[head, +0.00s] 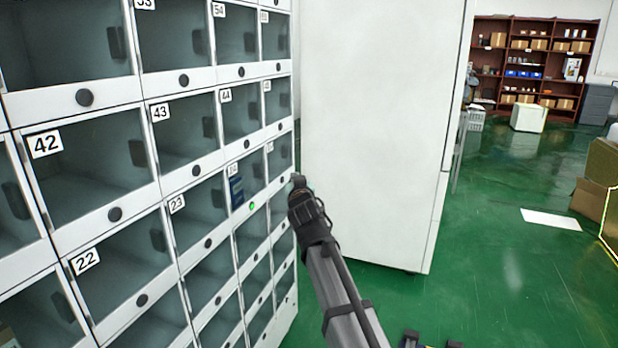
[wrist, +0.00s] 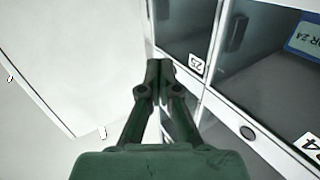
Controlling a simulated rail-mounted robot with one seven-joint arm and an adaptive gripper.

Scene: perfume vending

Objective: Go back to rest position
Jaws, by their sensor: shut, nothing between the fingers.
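My gripper (head: 299,184) is at the end of my dark arm, by the right edge of the locker wall in the head view. In the wrist view the gripper (wrist: 158,66) has its fingertips together, with nothing between them. It points toward the locker front near the compartment labelled 25 (wrist: 196,64). I cannot tell whether the tips touch the locker.
The white locker wall (head: 100,102) has numbered compartments. A blue item (head: 237,190) is in one, above a green light (head: 251,207); blue shows in the wrist view (wrist: 304,38). A white cabinet (head: 375,120) stands close behind my gripper.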

